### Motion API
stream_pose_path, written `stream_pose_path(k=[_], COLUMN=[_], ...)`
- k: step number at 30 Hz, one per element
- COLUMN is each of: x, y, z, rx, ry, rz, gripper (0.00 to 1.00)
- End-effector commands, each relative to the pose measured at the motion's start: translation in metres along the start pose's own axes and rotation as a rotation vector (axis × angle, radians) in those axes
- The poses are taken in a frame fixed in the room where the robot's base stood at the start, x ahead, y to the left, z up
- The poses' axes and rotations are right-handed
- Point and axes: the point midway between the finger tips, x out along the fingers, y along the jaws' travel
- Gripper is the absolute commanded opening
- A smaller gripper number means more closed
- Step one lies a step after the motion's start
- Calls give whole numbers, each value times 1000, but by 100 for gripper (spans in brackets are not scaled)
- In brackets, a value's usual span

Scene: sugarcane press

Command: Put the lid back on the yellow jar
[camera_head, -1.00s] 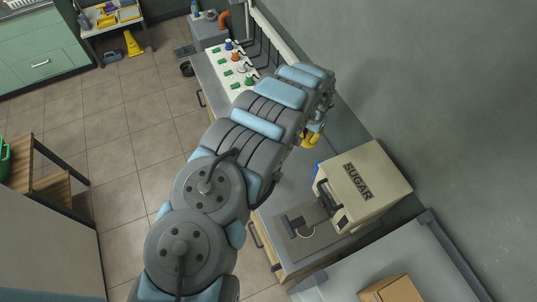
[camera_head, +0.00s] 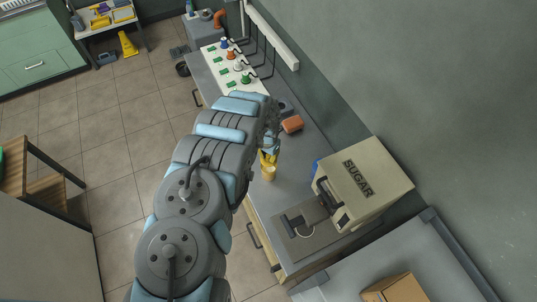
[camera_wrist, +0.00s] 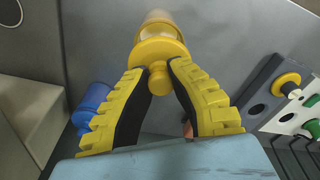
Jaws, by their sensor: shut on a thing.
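My gripper (camera_wrist: 158,78) is shut on the knob of the yellow lid (camera_wrist: 160,52), with its yellow ribbed fingers on either side. The yellow jar (camera_wrist: 157,20) shows beyond the lid in the wrist view, roughly in line with it. In the head view the yellow jar (camera_head: 268,174) stands on the grey counter near its front edge, and my gripper (camera_head: 268,154) is right at its top. I cannot tell whether the lid touches the jar's rim.
The cream SUGAR box (camera_head: 362,182) stands right of the jar. A blue jar (camera_wrist: 92,104) stands left in the wrist view. A white panel with coloured knobs (camera_head: 234,66) is farther back. Counter between jar and box is clear.

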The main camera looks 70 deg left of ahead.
Motion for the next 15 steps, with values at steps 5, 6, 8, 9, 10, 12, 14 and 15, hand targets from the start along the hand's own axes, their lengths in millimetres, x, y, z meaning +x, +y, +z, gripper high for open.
stream_pose_path(k=[5, 6, 8, 9, 10, 12, 14, 15], x=[18, 21, 25, 28, 30, 35, 39, 41], y=[0, 0, 0, 0, 0, 0, 0, 0], z=[1, 1, 1, 1, 1, 1, 2, 2], rx=[1, 2, 2, 3, 2, 2, 1, 1], ry=[1, 1, 1, 1, 2, 2, 1, 1], rz=[-1, -1, -1, -1, -1, -1, 0, 0], gripper=[0, 0, 0, 0, 0, 0, 0, 0])
